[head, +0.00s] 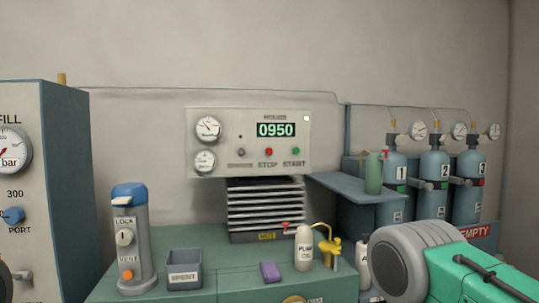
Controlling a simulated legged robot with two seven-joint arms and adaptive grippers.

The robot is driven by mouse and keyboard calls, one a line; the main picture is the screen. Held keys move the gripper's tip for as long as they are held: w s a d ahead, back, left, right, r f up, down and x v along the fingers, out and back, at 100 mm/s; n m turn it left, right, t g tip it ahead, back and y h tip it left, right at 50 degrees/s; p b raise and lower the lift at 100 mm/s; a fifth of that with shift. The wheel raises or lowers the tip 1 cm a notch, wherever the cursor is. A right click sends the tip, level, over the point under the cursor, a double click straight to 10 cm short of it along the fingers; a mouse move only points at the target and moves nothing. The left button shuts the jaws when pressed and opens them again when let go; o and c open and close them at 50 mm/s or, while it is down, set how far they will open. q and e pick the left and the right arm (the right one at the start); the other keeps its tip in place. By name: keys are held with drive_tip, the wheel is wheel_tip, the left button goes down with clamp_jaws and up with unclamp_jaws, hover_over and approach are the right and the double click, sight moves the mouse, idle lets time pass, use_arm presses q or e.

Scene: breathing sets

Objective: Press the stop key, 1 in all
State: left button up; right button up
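The stop key (269,152) is a small red button above the word STOP on the pale control panel (222,126) on the back wall. A green start button (296,151) is to its right and a grey button (241,152) to its left. The panel's display (276,130) reads 0950. Nothing touches the stop key. A grey and green link of my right arm shows at the lower right, well below and right of the panel. Neither gripper's fingers are in view.
Below the panel stands a black finned block (277,205) on the green bench (225,240). A blue-capped cylinder (130,240), a grey bin (184,270), a purple block (270,272) and a pump bottle (303,248) stand on it. A shelf (345,187) juts out right, before numbered cylinders (435,172).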

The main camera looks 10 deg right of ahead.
clamp_jaws()
idle(0.9)
